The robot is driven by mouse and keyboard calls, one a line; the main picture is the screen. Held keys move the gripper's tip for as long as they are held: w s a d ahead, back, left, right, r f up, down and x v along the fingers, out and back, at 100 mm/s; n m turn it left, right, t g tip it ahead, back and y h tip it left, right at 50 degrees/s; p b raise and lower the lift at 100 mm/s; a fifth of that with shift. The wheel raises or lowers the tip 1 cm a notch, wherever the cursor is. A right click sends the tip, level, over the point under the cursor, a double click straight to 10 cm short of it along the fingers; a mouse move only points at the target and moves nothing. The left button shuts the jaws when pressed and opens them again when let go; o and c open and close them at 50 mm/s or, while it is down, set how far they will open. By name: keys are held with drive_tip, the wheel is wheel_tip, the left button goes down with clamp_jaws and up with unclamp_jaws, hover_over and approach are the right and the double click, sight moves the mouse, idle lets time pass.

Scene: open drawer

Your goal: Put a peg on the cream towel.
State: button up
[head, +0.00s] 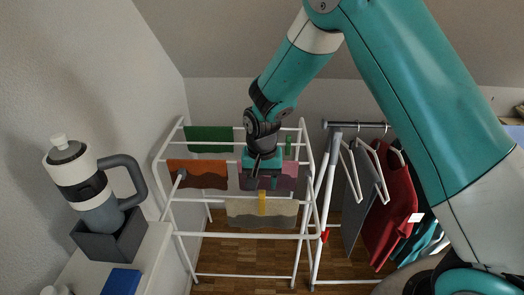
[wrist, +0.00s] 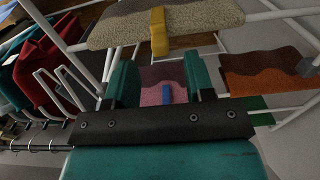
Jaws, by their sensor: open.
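The cream towel (head: 243,212) hangs over the front rail of the white drying rack; in the wrist view it (wrist: 205,20) is at the top. A yellow peg (head: 262,203) sits upright across the towel's top edge, over the rail; the wrist view shows this peg (wrist: 158,32) too. My gripper (head: 262,180) is open, just above and behind the yellow peg in the head view. In the wrist view my gripper (wrist: 159,80) has its two teal fingers apart, with nothing held between them. A blue peg (wrist: 167,94) shows beyond the fingers, against a pink towel (wrist: 150,96).
The white rack (head: 310,185) also holds an orange-brown towel (head: 197,174) and a green towel (head: 208,138). A clothes rail (head: 350,125) with a red garment (head: 390,215) stands to the right. A large mug (head: 95,195) stands in a grey box at left.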

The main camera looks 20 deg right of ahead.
wheel_tip(320, 180, up, 12)
drive_tip(key=r+b, duration=0.1)
drive_tip(key=s+a+r+n+y, duration=0.1)
drive_tip(key=s+n, duration=0.3)
drive_tip(key=s, duration=0.4)
drive_tip(key=s+a+r+n+y, duration=0.1)
drive_tip(key=s+a+r+n, duration=0.1)
drive_tip(key=s, duration=0.7)
drive_tip(key=s+a+r+n+y, duration=0.1)
drive_tip(key=s+r+n+y, duration=0.1)
drive_tip(key=s+n, duration=0.3)
drive_tip(key=s+r, duration=0.1)
drive_tip(key=s, duration=0.3)
drive_tip(key=shift+a+r+n, duration=0.25)
drive_tip(key=shift+r+n, duration=0.1)
drive_tip(key=shift+n, duration=0.05)
